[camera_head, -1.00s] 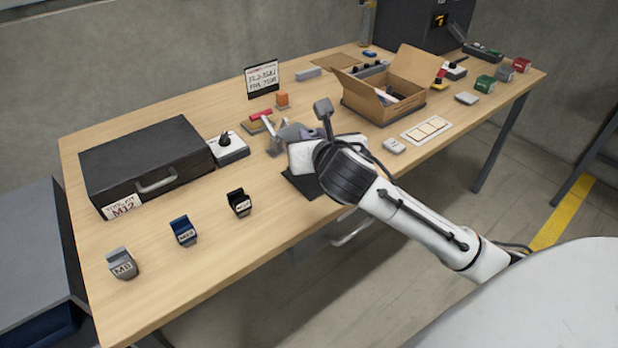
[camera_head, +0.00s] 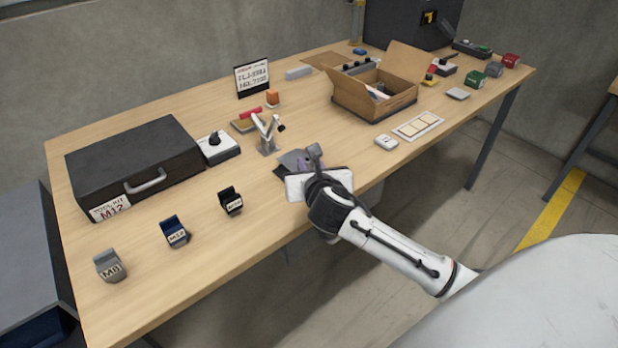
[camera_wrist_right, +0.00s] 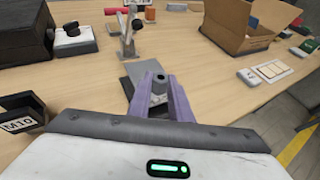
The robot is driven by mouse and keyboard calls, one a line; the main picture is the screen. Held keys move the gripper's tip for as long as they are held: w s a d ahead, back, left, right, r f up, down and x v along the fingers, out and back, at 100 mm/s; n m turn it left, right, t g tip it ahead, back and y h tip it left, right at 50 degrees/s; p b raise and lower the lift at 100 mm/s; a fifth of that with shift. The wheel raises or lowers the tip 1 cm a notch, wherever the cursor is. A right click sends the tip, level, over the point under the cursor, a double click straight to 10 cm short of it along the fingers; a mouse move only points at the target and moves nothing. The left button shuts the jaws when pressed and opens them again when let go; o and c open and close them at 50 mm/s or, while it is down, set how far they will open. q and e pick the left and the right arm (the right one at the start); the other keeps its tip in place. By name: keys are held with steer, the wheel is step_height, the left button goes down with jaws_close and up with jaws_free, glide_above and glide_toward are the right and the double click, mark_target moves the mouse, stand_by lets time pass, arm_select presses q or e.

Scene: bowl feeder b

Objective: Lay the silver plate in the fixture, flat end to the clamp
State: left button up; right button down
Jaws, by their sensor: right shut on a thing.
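My right gripper (camera_head: 305,164) is shut on a small grey piece with a round hole, which I take for the silver plate (camera_wrist_right: 159,77). In the right wrist view the purple fingers (camera_wrist_right: 161,92) flank it, and its lower part has a pale marking. The flat end cannot be made out. The toggle clamp (camera_head: 267,136) stands on the table beyond the gripper; it also shows in the right wrist view (camera_wrist_right: 129,42). A flat grey slab (camera_wrist_right: 142,68) lies between clamp and fingers; I cannot tell whether the held piece touches it. My left gripper is not in view.
A black toolkit case (camera_head: 135,165) and a white box with a black knob (camera_head: 218,148) stand to the left. Several labelled blocks, including a black one (camera_head: 231,201), line the front edge. An open carton (camera_head: 375,95) and a white card (camera_head: 417,126) lie to the right.

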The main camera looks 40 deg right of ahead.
steer(key=shift+f+b, duration=0.3)
steer(key=shift+f, duration=1.5)
steer(key=c, duration=1.6)
jaws_free()
steer(key=shift+f, duration=0.1)
steer(key=p+v, duration=0.1)
steer(key=v, duration=1.1)
